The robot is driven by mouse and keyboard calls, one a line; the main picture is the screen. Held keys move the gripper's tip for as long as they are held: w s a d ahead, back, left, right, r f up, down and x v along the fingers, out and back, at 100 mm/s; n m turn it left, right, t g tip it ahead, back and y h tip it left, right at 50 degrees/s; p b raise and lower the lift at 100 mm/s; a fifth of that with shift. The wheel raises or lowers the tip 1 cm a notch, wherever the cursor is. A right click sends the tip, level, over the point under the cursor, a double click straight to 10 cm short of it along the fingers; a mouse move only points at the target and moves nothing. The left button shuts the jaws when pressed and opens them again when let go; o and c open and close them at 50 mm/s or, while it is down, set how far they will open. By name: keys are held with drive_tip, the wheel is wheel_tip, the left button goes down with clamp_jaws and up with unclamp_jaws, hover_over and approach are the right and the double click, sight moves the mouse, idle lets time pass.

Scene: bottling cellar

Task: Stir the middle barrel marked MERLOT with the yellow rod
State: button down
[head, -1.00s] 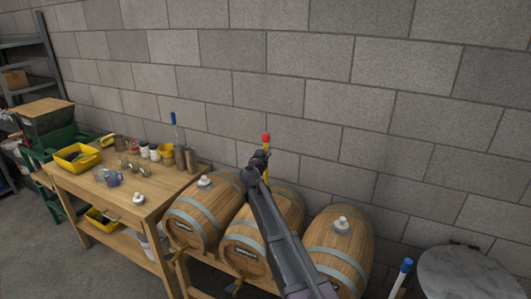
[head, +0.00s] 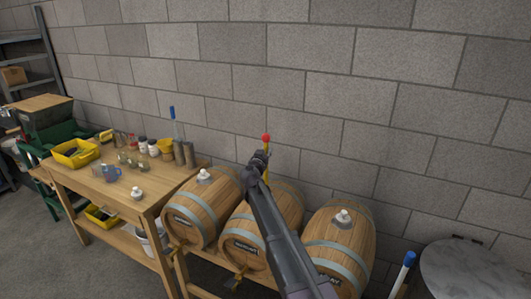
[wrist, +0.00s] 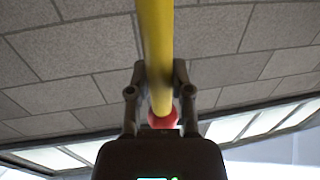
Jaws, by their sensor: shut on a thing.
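My gripper (head: 263,158) is shut on the yellow rod (head: 266,175) just below its red knob (head: 266,139). The rod looks about upright above the middle barrel (head: 284,206), near the wall side. Its lower end is hidden behind my arm, so I cannot tell whether it is inside the barrel. The wrist view shows the yellow rod (wrist: 155,45) between both fingers, with the red knob (wrist: 166,117) behind it. The middle barrel's dark label (head: 244,248) is too small to read. Its top opening is hidden by my arm.
The left barrel (head: 201,207) and right barrel (head: 345,240) carry white stoppers. Another white stopper (head: 137,193) lies on the wooden table (head: 152,184), beside jars and a yellow bin (head: 75,153). A blue-capped rod (head: 405,268) stands at right. The block wall is close behind.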

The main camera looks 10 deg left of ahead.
drive_tip(key=shift+f+b, duration=1.2)
drive_tip(key=shift+f, duration=0.3)
